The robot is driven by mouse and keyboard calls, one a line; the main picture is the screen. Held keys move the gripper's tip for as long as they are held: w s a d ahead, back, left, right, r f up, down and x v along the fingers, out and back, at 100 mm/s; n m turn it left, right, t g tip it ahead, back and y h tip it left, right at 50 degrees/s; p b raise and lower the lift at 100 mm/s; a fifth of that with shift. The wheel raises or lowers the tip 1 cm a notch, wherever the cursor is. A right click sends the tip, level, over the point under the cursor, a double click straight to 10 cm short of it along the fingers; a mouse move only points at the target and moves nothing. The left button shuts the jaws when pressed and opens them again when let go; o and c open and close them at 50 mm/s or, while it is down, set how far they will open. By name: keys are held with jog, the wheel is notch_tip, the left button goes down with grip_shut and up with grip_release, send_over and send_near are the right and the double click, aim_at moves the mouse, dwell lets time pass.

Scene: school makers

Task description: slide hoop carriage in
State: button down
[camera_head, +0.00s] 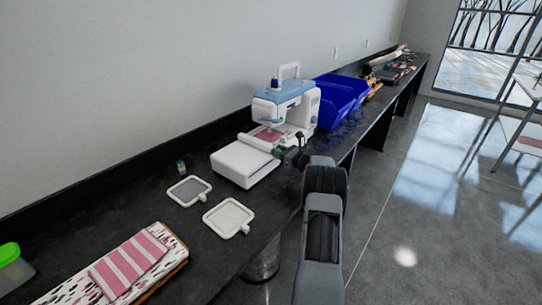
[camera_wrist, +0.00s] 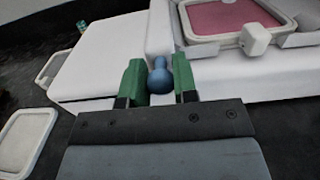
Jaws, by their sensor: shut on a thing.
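The white and blue embroidery machine (camera_head: 287,100) stands on the black counter. A white hoop with pink fabric (camera_head: 267,135) lies under its head; the hoop also shows at the top right of the wrist view (camera_wrist: 232,17). The hoop carriage appears as a pale arm with a blue knob (camera_wrist: 160,76) at its near end. My gripper (camera_wrist: 159,84) has its green fingers on either side of this knob and is shut on it. In the head view my gripper (camera_head: 292,156) is at the machine's front right, partly hidden by my arm. The white flat bed (camera_head: 245,161) extends to the left.
Two empty white hoops (camera_head: 189,190) (camera_head: 229,217) and a small thread spool (camera_head: 181,167) lie left of the machine. Folded striped cloth (camera_head: 130,263) is at the near left. Blue bins (camera_head: 341,97) stand behind the machine. Open floor lies to the right.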

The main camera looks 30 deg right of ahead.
jog(key=shift+d, duration=0.1)
jog(key=c, duration=1.1)
grip_release()
jog(key=shift+s, duration=0.1)
jog(key=shift+o, duration=0.9)
jog(key=v, duration=1.3)
jog(key=shift+s+b, duration=0.3)
jog(key=shift+b, duration=0.15)
